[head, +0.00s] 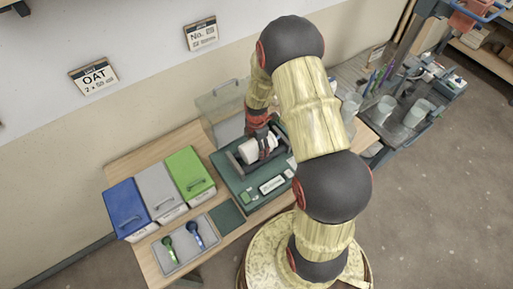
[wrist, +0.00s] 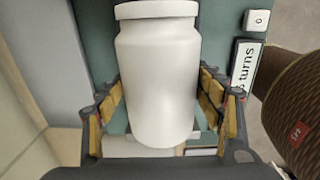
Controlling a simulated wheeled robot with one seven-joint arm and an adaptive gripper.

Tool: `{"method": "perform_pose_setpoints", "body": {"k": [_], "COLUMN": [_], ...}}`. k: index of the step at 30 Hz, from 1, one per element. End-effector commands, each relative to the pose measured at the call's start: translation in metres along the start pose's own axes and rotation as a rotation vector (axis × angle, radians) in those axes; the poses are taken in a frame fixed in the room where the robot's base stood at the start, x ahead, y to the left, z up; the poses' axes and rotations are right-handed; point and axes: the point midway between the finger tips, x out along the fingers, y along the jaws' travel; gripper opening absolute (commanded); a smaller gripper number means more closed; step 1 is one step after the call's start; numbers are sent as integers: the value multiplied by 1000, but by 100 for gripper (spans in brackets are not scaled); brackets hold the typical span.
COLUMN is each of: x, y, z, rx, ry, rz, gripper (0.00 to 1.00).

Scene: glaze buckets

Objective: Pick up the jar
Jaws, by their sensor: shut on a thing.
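In the wrist view the jar (wrist: 160,75) fills the middle, lid end at the top. My gripper (head: 259,130) is shut on the jar from above. In the wrist view its yellow-padded fingers (wrist: 165,108) stand on both sides of the jar. I cannot tell whether the jar touches the frame.
Blue (head: 127,207), grey (head: 158,190) and green (head: 189,172) lidded bins stand to the left. A tray (head: 172,262) holds a green scoop (head: 169,245) and a blue scoop (head: 195,234). A side bench (head: 375,128) with cups stands right.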

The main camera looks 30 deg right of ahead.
Motion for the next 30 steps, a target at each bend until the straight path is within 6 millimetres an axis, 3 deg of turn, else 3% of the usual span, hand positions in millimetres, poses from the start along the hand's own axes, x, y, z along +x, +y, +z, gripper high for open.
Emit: {"method": "perform_pose_setpoints", "body": {"k": [7,12,23,30], "x": [-12,-38,-94,-112], "y": [3,1,-45,-86], "z": [1,0,-17,-32], "rx": [0,0,0,0], "ry": [-2,-1,-2,-1], "rz": [6,7,7,6], "gripper": [27,27,27,27]}}
